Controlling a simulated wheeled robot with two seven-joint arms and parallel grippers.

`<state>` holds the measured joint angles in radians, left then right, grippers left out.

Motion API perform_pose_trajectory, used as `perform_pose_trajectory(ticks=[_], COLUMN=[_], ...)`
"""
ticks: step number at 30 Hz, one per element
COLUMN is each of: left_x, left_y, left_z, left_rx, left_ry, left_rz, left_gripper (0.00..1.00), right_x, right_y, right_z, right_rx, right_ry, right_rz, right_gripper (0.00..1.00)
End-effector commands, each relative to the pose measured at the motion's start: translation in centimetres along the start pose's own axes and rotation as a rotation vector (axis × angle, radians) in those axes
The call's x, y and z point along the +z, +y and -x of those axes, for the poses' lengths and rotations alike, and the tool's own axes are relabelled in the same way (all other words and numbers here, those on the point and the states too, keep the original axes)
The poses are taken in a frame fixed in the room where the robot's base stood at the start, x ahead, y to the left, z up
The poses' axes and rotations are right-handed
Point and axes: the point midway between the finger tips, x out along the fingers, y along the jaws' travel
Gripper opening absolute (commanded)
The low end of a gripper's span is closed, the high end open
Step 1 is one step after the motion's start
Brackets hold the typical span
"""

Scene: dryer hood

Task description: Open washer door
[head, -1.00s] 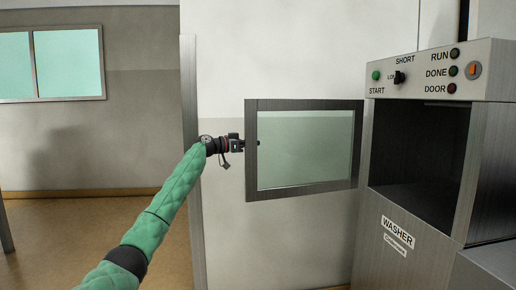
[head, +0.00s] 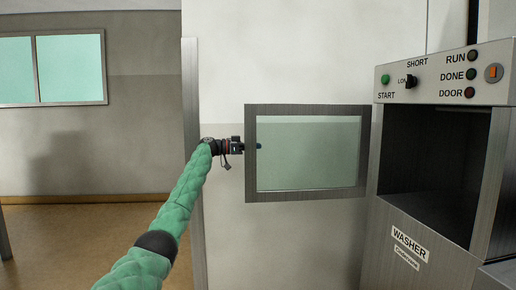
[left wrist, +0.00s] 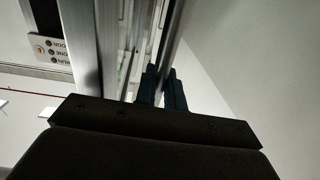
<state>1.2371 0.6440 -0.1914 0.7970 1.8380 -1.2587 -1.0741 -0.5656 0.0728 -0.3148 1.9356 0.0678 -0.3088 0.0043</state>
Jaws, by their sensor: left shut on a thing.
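The washer (head: 420,258) stands at the right with its dark chamber (head: 436,160) exposed. Its glass door (head: 310,110) is swung wide open to the left, hinged at the washer's left side. My left gripper (head: 242,146) is at the door's free left edge. In the left wrist view the fingers (left wrist: 162,85) are closed around a thin metal bar (left wrist: 172,45) beside the door frame, which I take to be the door handle. The handle is mostly hidden by the gripper in the head view. My right gripper is in neither view.
The control panel (head: 440,72) with START button, knob and lights sits above the chamber. A pale wall is behind the door, with a metal corner strip (head: 193,160) at its left edge. Floor at the left is clear.

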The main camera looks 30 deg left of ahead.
Motion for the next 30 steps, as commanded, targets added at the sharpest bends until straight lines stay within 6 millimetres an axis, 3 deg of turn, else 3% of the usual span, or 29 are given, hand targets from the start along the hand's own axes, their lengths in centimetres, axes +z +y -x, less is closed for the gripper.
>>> perform_pose_trajectory(ticks=[9, 17, 18, 21, 30], left_x=[0.2, 0.2, 0.2, 0.2, 0.1], left_y=[-0.3, -0.3, -0.3, -0.3, -0.3], left_z=[0.3, 0.3, 0.3, 0.3, 0.6], left_rx=[0.005, 0.005, 0.005, 0.005, 0.004], left_ry=[-0.002, -0.002, -0.002, -0.002, -0.001], left_rz=[0.002, 0.001, 0.001, 0.001, 0.001], left_gripper=[0.0, 0.0, 0.13, 0.27, 0.27], right_x=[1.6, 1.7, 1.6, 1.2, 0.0], right_y=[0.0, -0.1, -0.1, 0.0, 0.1], right_z=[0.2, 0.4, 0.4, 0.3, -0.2], right_rx=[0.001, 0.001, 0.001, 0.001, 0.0], right_ry=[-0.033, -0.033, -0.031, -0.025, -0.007], right_rz=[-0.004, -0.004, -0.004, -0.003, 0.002], right_gripper=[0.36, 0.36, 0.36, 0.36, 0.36])
